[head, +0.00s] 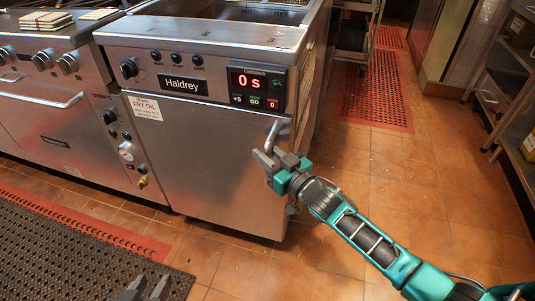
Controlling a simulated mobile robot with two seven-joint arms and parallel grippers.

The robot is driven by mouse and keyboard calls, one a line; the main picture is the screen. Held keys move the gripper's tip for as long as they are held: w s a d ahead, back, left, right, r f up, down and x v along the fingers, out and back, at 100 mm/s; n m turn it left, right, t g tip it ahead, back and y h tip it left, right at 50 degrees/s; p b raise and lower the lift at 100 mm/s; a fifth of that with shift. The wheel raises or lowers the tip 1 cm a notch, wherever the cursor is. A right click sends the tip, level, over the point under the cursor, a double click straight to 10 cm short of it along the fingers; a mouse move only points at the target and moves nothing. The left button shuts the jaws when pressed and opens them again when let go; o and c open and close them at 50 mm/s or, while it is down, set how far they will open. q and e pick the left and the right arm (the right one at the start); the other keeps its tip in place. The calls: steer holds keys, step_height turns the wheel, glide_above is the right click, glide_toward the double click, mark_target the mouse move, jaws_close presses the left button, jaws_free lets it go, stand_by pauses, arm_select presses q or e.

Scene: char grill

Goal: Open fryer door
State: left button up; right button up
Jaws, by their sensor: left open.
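The fryer door (200,165) is the plain steel front panel of the Haldrey fryer (205,85). It appears closed, flush with the cabinet. Its bar handle (275,132) is near the upper right edge of the door. My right gripper (268,159) is at the lower end of this handle, its fingers overlapping it in the head view. The fingers partly hide the handle's end, and I cannot tell whether they grip it. My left gripper (146,289) is open and empty at the bottom of the view, low in front of the fryer and away from the door.
A grill unit (55,110) with knobs and a bar handle stands directly left of the fryer. A black floor mat (75,255) and tiled floor lie in front. Shelving (515,105) is at the far right. Open tiles (420,175) lie right of the fryer.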

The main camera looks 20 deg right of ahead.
jaws_close()
steer(key=shift+s, duration=0.1)
stand_by(0.3)
